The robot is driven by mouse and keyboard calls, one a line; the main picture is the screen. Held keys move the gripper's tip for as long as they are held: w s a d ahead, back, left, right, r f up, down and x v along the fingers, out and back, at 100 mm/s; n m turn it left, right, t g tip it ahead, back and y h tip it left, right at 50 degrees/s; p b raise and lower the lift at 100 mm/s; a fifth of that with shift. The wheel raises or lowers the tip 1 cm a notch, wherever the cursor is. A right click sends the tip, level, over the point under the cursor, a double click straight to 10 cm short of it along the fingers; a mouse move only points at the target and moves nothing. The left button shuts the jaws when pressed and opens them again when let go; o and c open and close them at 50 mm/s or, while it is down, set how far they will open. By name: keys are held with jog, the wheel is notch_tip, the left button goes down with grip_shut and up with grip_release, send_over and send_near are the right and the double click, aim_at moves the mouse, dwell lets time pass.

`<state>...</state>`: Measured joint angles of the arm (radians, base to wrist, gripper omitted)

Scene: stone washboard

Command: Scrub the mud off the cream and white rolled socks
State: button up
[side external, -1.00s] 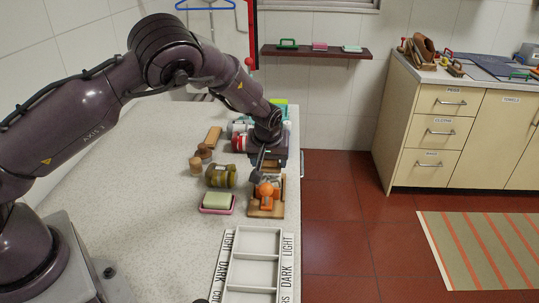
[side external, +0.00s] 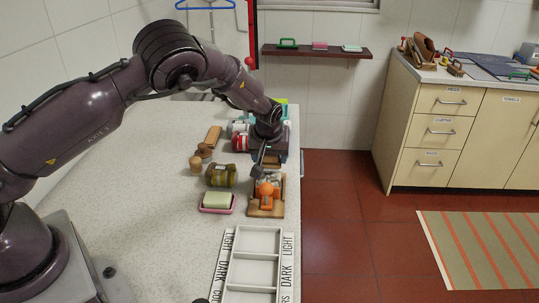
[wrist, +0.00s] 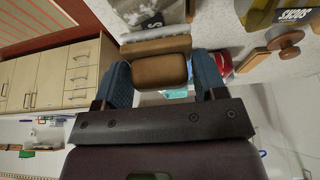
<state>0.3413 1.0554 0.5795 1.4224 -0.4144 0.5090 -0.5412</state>
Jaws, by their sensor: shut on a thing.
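My gripper (wrist: 160,85) is shut on a brown wooden scrubbing brush (wrist: 158,72), with a blue fingertip on either side. The brush's cream bristle side (wrist: 155,47) faces a pale rolled pair of socks (wrist: 150,14) with dark specks; I cannot tell whether they touch. In the side external view my gripper (side external: 270,158) is low over the far end of a wooden board (side external: 266,211). A sliver of the pale socks (side external: 273,177) shows behind an orange clamp-like piece (side external: 267,191) on that board. The brush is mostly hidden there.
A white divided tray (side external: 254,258) lies at the front. The left counter is clear.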

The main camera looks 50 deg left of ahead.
jog(key=shift+s+d, duration=1.3)
jog(key=shift+w+a, duration=1.6)
jog(key=shift+s+d, duration=1.7)
jog(key=shift+s, duration=0.05)
jog(key=shift+w+a, duration=1.85)
jog(key=shift+r, duration=4)
jog(key=shift+d, duration=0.1)
